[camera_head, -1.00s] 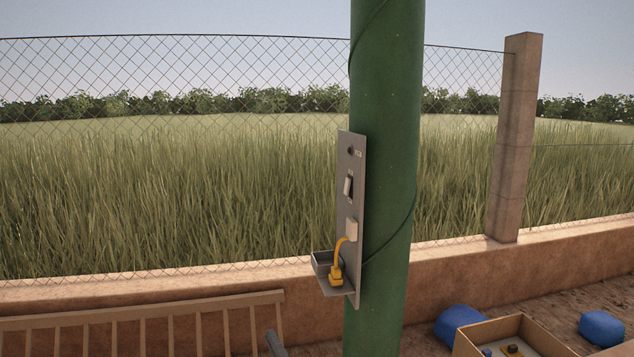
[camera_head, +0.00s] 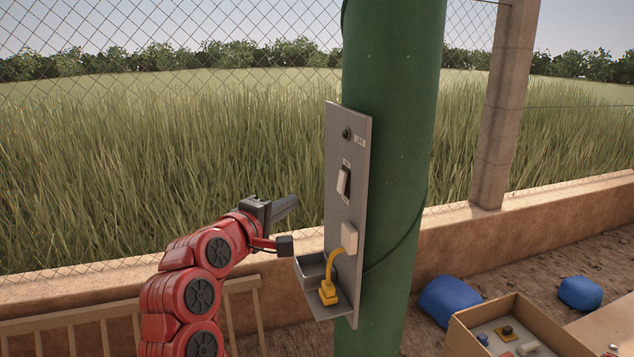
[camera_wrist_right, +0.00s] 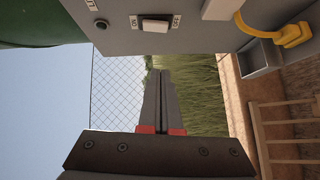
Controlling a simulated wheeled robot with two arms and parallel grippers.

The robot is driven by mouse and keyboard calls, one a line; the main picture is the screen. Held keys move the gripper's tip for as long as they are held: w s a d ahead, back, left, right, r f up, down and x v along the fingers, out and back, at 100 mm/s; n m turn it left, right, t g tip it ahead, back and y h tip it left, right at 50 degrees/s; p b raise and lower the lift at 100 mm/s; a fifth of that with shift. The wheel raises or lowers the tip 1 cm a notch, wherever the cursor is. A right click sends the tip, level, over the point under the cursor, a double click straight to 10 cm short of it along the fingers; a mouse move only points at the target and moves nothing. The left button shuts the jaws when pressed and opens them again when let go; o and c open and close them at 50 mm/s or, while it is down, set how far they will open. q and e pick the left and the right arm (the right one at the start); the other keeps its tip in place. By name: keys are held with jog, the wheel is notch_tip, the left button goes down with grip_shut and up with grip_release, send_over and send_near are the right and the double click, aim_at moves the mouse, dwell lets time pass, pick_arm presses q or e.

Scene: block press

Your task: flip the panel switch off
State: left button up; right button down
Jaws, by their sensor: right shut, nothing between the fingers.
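The panel switch (camera_head: 343,182) is a pale rocker on a tall grey panel (camera_head: 334,220) fixed to a green post. The switch also shows in the right wrist view (camera_wrist_right: 155,27), with ON lettered at its left and OFF at its right. I cannot tell its position for sure. My right gripper (camera_head: 294,200) is shut and empty, left of the panel and slightly below the switch, apart from it. In the right wrist view its closed fingers (camera_wrist_right: 160,74) point toward the panel's switch area. My left gripper is not in view.
A dark round fitting (camera_head: 347,134) sits above the switch. Below it are a white plug (camera_head: 349,237), a yellow cable piece (camera_head: 329,293) and a small grey tray (camera_head: 306,283). The green post (camera_head: 392,150) stands behind. A wooden rail (camera_head: 75,318) and an open box (camera_head: 456,338) are lower.

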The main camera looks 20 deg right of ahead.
jog(key=shift+s, duration=0.25)
jog(key=p, duration=0.3)
send_near(338, 185)
jog(key=w, duration=0.4)
jog(key=d, duration=0.1)
jog(key=d+p, duration=0.1)
jog(key=d, duration=0.2)
jog(key=shift+w+f, duration=0.25)
jog(key=shift+f, duration=0.1)
